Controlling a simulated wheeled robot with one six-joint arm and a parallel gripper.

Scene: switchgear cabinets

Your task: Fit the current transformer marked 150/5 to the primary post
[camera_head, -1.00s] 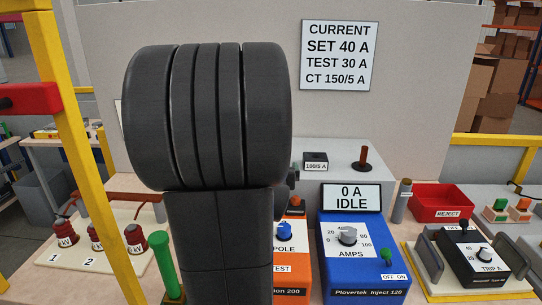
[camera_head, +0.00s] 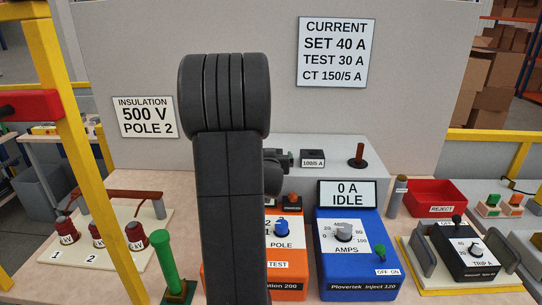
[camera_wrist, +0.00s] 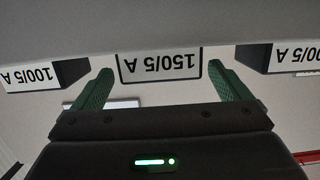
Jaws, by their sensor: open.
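The current transformer marked 150/5 A (camera_wrist: 160,66) shows upside down at the middle of the wrist view. My gripper (camera_wrist: 162,80) is open, with one green finger at each side of that label in the picture. I cannot tell whether the fingers touch the block. In the head view my arm hides this transformer. A reddish-brown post (camera_head: 359,153), apparently the primary post, stands upright on a grey box (camera_head: 345,143), with nothing around its upper part. A dark block marked 100/5 A (camera_head: 312,158) sits between my arm and the post.
In the wrist view, the 100/5 A block (camera_wrist: 45,75) is at left and a block with a cut-off label (camera_wrist: 285,58) at right, both near the fingers. Before the grey box stand an orange tester (camera_head: 290,250) and a blue injector (camera_head: 360,270). A red reject tray (camera_head: 437,194) lies right.

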